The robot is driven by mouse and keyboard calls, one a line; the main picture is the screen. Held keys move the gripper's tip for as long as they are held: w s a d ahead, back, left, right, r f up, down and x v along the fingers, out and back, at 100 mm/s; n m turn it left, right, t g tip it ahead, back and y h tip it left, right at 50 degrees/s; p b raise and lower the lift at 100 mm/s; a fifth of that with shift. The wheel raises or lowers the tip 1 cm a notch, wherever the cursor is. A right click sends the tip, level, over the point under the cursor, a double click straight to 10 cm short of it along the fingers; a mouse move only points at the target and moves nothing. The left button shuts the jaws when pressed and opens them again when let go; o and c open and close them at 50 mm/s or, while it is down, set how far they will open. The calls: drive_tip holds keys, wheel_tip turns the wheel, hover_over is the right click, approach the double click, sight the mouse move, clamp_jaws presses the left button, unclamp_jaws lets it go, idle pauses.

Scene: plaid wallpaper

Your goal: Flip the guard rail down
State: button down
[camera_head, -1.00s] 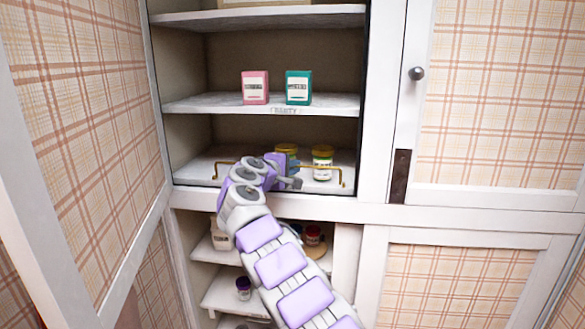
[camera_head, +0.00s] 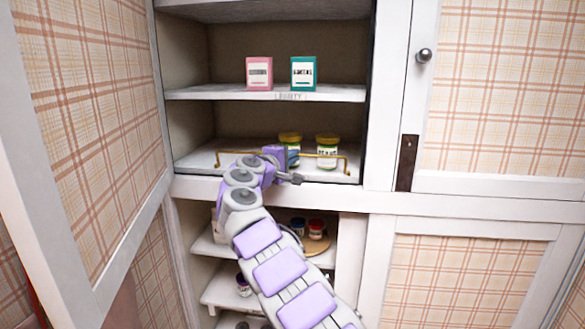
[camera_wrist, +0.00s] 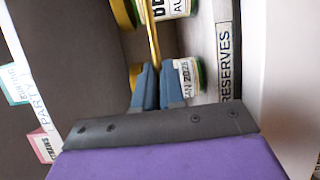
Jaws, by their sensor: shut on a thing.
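The guard rail (camera_head: 232,151) is a thin brass bar along the front of the middle cabinet shelf. It stands raised above the shelf edge, with a bent end at each side. My gripper (camera_head: 292,157) is at the middle of the rail, in front of the jars. In the wrist view, the blue fingers of my gripper (camera_wrist: 150,86) are closed around the brass rail (camera_wrist: 153,38), which runs up the picture between them. The fingers hide the part of the rail that they grip.
Two yellow-lidded jars (camera_head: 327,152) stand just behind the rail. A pink box (camera_head: 259,73) and a teal box (camera_head: 303,73) sit on the shelf above. An open plaid door (camera_head: 85,110) is at left. Small jars (camera_head: 315,229) are in the cabinet below.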

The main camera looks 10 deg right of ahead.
drive_tip(key=h+b, duration=0.1)
drive_tip(key=b, duration=0.1)
drive_tip(key=s+f+m+t+b, duration=0.1)
drive_tip(key=b, duration=0.2)
drive_tip(key=f+t+h+b, duration=0.1)
drive_tip(key=b, duration=0.2)
drive_tip(key=shift+s+a+f+m+h, duration=0.1)
drive_tip(key=shift+s+a+m+h, duration=0.1)
drive_tip(key=shift+a+m+h, duration=0.1)
drive_tip(key=h+b, duration=0.1)
drive_tip(key=b, duration=0.1)
drive_tip(key=m+t+h+b, duration=0.1)
drive_tip(key=b, duration=0.1)
drive_tip(key=shift+s+a+f+t, duration=0.15)
drive_tip(key=shift+s+f+t, duration=0.15)
drive_tip(key=shift+s, duration=0.1)
drive_tip(key=shift+s+r+m+h+b, duration=0.1)
drive_tip(key=shift+m+h+b, duration=0.2)
drive_tip(key=shift+m, duration=0.2)
drive_tip(key=c, duration=1.3)
unclamp_jaws()
drive_tip(key=shift+a, duration=0.1)
drive_tip(key=shift+o, duration=0.4)
